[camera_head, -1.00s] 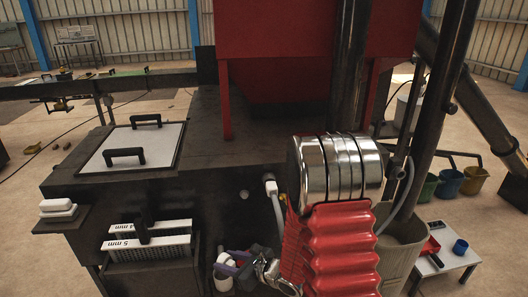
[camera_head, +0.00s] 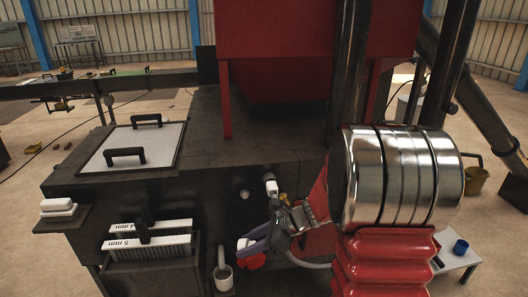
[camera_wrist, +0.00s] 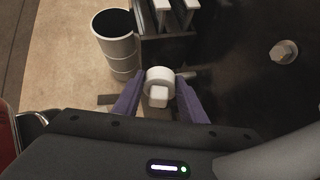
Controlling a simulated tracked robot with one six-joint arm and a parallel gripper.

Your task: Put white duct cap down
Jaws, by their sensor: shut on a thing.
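The white duct cap (camera_wrist: 160,78), a round white piece with a small square knob, sits between the purple fingers of my gripper (camera_wrist: 160,98) in the wrist view. My gripper is shut on it. In the head view my gripper (camera_head: 250,245) is in front of the dark front face of the press, and a small white part of the cap (camera_head: 242,243) shows at its fingertips. The cap appears held clear of the floor. Its far side is hidden, and my arm covers the right part of the view.
A pale bolt head (camera_wrist: 284,50) sits on the dark panel. White blocks (camera_head: 57,208) lie on the left side shelf. A small white table (camera_head: 458,262) stands at right.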

